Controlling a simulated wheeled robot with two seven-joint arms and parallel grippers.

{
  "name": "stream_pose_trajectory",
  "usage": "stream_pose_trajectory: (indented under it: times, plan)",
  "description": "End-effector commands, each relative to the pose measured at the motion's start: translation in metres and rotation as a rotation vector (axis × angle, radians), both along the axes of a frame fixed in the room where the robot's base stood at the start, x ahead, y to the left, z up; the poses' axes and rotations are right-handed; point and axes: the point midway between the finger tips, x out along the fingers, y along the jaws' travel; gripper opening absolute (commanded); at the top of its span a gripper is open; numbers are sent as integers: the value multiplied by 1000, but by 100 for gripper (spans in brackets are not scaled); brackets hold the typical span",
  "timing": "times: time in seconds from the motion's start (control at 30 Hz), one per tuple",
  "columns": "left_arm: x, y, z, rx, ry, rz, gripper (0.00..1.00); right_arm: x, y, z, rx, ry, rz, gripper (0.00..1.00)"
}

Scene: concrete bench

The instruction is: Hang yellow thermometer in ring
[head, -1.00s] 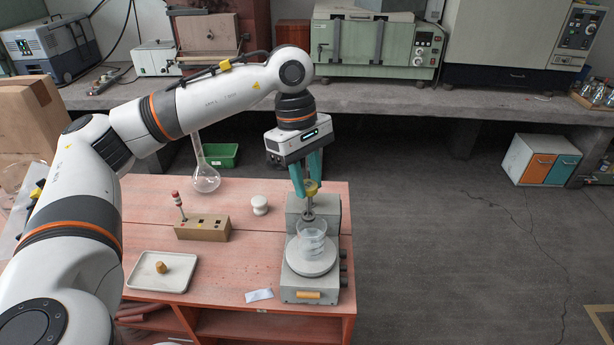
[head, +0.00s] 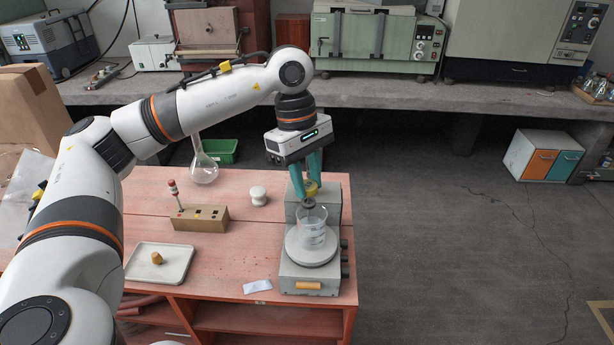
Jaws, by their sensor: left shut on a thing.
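My left gripper (head: 307,184) comes in from above, its teal fingers shut on the yellow head of the yellow thermometer (head: 312,190). The thermometer hangs down over the back of a hotplate (head: 312,263). The small dark ring (head: 308,203) sits just under the yellow head, above a clear glass beaker (head: 312,232) on the round plate. The lower stem is hard to make out, and I cannot tell whether the head touches the ring. My right gripper is not in view.
A wooden block (head: 200,219) holds a red-topped stick (head: 175,194). Open floor lies to the right.

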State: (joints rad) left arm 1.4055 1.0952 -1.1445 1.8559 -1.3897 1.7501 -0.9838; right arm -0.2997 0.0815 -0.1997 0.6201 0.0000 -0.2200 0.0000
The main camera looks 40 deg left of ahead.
Motion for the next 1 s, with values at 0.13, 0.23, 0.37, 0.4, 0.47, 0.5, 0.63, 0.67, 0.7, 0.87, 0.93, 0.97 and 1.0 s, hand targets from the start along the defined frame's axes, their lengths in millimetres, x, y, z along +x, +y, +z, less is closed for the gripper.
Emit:
stream_pose_trajectory:
  times: [0.13,0.23,0.37,0.4,0.47,0.5,0.63,0.67,0.7,0.87,0.93,0.97,1.0]
  plan:
    - [0,0,-7,0,0,0,8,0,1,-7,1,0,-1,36]
    - [0,0,-10,0,-1,-1,8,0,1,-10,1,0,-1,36]
    - [0,0,-15,0,-1,-1,8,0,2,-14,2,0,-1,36]
    - [0,0,-16,0,-1,-1,8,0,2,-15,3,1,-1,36]
    - [0,0,-18,0,-1,-1,8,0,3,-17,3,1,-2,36]
    - [0,0,-20,0,0,-1,8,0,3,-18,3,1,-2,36]
    - [0,0,-23,0,0,0,8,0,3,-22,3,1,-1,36]
    - [0,0,-24,0,0,0,8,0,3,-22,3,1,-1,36]
    - [0,0,-24,0,0,0,8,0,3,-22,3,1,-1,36]
    - [0,0,-23,0,0,0,8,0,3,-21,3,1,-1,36]
    - [0,0,-23,0,0,0,32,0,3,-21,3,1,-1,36]
    - [0,0,-23,0,0,0,37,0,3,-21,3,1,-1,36]
    - [0,0,-23,0,0,0,44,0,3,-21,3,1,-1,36]
